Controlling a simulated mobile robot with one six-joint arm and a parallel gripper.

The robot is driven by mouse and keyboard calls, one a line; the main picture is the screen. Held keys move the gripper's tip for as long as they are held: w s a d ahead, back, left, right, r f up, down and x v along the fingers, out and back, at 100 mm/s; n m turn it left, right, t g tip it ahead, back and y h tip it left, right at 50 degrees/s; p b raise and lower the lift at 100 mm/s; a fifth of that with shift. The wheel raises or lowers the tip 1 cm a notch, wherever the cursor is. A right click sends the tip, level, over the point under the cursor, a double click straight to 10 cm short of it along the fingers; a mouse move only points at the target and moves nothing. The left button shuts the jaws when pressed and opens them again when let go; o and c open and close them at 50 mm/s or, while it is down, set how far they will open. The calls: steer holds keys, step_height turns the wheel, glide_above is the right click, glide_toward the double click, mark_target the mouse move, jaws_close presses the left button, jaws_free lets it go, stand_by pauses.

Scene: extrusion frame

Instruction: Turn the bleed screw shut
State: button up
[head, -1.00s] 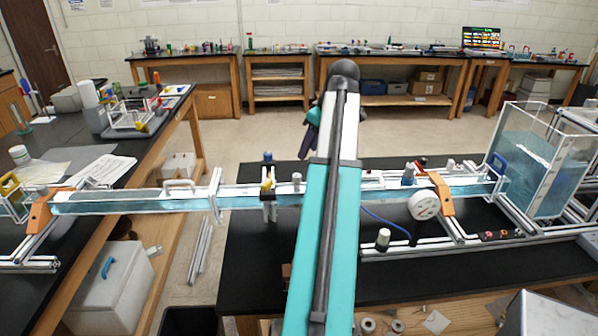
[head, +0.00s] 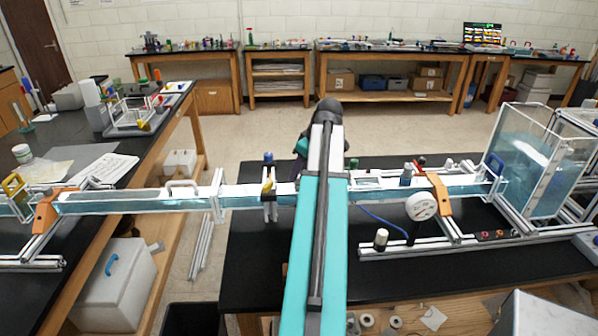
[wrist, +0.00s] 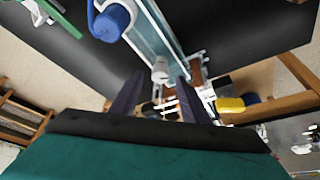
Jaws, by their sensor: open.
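My gripper (wrist: 158,92) shows in the wrist view with its two dark fingers apart and nothing held between them. Ahead of the fingers, a small white cylindrical knob (wrist: 160,71) stands on the clear water channel (wrist: 158,30); it may be the bleed screw, but I cannot tell for sure. It looks apart from both fingers. In the head view my arm covers that stretch of the channel (head: 130,203), and the fingertips are hidden behind it.
A yellow and blue clamp or valve (wrist: 235,103) is right of the fingers. Bare black bench top (head: 290,235) lies in front.

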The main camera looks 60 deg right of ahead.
steer(key=shift+x, duration=0.75)
steer(key=c, duration=1.1)
steer(key=shift+o, duration=0.2)
steer(key=shift+a, duration=0.15)
jaws_close()
